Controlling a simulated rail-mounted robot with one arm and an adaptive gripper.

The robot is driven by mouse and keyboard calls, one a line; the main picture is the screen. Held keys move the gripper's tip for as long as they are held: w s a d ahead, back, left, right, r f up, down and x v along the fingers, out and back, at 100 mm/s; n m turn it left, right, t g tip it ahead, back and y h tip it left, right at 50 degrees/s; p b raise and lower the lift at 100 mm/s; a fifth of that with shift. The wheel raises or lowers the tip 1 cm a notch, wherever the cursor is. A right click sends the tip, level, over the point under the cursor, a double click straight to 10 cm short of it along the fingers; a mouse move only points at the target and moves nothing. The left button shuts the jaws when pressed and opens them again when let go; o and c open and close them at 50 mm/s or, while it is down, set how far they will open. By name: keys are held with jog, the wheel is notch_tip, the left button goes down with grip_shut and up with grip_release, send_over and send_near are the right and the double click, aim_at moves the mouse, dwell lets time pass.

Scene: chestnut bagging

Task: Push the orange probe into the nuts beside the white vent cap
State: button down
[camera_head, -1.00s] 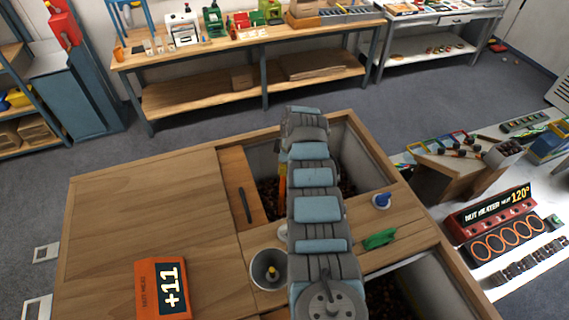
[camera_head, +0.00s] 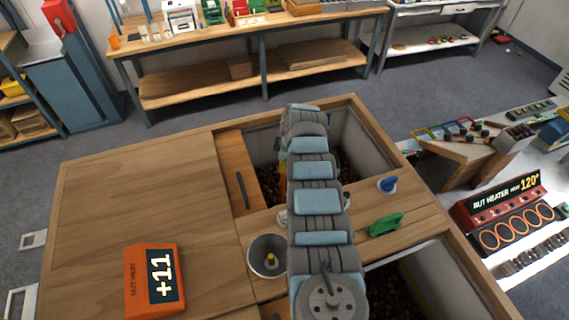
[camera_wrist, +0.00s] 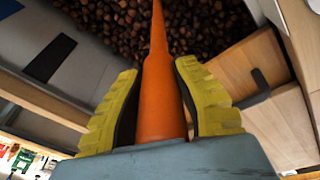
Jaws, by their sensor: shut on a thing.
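My gripper (camera_wrist: 158,68), with two yellow ribbed fingers, is shut on the orange probe (camera_wrist: 161,115) in the wrist view. The probe tapers away from the fingers, and its narrow end points at the brown nuts (camera_wrist: 115,25). I cannot tell whether its tip touches them. In the head view my arm covers most of the gripper and probe. The nuts (camera_head: 268,185) there lie deep in a bin in the wooden counter, on both sides of my arm. I cannot make out the white vent cap in either view.
The bin has pale walls (camera_head: 367,145) and a wooden lid (camera_head: 238,180) with a dark handle at its left. A grey cup (camera_head: 268,255), a blue-topped knob (camera_head: 387,184) and a green item (camera_head: 385,224) are on the counter. Another bin opens at front right.

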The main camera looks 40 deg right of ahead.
aim_at(284, 179)
jog(key=shift+s+b+x, duration=0.25)
jog(key=shift+b+x, duration=0.8)
jog(key=shift+x, duration=0.05)
jog(key=shift+s+b+x, duration=0.2)
jog(key=shift+b+x, duration=0.8)
jog(key=shift+x, duration=0.1)
jog(key=shift+s+b+x, duration=0.25)
jog(key=shift+b+x, duration=0.8)
jog(key=shift+x, duration=0.1)
jog(key=shift+f, duration=0.1)
